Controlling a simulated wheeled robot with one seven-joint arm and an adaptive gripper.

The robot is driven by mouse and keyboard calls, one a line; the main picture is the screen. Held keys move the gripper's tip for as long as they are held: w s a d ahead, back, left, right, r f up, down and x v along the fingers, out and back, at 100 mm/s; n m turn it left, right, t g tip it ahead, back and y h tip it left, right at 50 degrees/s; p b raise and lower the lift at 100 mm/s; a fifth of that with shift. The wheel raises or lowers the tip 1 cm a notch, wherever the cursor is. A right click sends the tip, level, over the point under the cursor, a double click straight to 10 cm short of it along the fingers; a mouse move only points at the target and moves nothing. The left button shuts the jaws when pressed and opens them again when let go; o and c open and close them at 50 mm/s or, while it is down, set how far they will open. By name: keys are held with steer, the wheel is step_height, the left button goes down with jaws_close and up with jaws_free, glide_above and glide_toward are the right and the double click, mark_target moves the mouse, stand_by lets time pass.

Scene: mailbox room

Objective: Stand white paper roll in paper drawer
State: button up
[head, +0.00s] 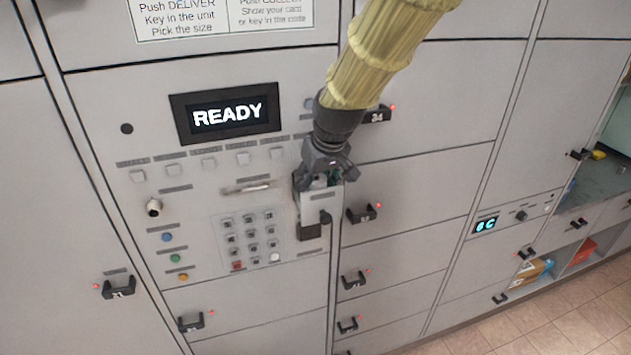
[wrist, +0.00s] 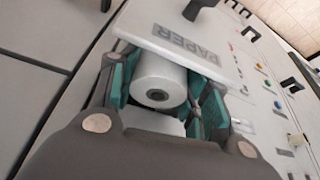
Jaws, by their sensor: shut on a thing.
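The white paper roll (wrist: 160,80) is between the teal-padded fingers of my gripper (wrist: 163,92) in the wrist view. One round end with a dark core hole faces the camera. A pale drawer front marked PAPER (wrist: 188,42) is just beyond the roll. In the head view my gripper (head: 322,178) points down at the top of the pale paper drawer (head: 315,207), which juts from the panel right of the keypad. The roll is hidden there by my gripper. I cannot tell whether the roll touches the drawer floor.
The grey locker wall has a READY screen (head: 227,114), a keypad (head: 250,238) and several black door handles, such as one beside the drawer (head: 362,213). An open shelf (head: 585,255) with parcels is at far right. Floor (head: 560,325) is clear at lower right.

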steer(key=shift+s+f, duration=0.2)
steer(key=shift+f, duration=0.35)
steer(key=o, duration=0.8)
steer(key=shift+o, duration=0.2)
steer(key=shift+f, duration=0.1)
steer(key=shift+w+r, duration=0.1)
steer(key=shift+r, duration=0.85)
steer(key=b+v, duration=0.2)
steer(key=v, duration=0.9)
steer(key=shift+d+r, duration=0.1)
steer(key=shift+r, duration=0.15)
